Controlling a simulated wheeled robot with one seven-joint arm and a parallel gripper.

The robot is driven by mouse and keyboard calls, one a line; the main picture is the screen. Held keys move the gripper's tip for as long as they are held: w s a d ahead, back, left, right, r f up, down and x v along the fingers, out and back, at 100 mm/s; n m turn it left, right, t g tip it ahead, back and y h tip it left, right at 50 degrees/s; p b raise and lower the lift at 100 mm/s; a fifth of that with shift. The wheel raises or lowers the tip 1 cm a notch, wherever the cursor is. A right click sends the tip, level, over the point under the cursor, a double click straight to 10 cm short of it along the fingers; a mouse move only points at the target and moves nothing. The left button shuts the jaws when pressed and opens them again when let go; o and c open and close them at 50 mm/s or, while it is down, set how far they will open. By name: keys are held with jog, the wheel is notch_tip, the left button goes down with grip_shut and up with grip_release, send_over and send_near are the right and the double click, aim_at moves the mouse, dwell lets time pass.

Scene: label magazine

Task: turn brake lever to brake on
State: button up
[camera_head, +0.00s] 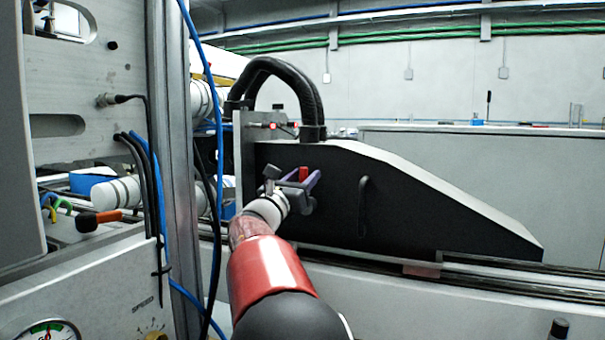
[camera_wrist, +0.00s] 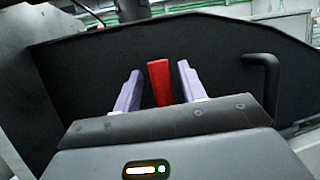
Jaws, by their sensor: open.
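The red brake lever (camera_wrist: 160,82) stands upright against a black housing panel in the wrist view. It also shows as a small red piece in the head view (camera_head: 303,174). My gripper (camera_wrist: 158,85) is open, with one purple finger on each side of the red lever. A gap shows between the lever and each finger, so I see no contact. In the head view my gripper (camera_head: 303,185) is at the left part of the black housing (camera_head: 400,205). The lever's lower end is hidden behind my gripper body.
A black fixed handle (camera_head: 362,206) is on the housing to the right of the lever. Thick black hoses (camera_head: 270,72) arch above it.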

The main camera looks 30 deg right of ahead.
notch_tip(320, 180, up, 20)
jog(key=shift+p, duration=0.85)
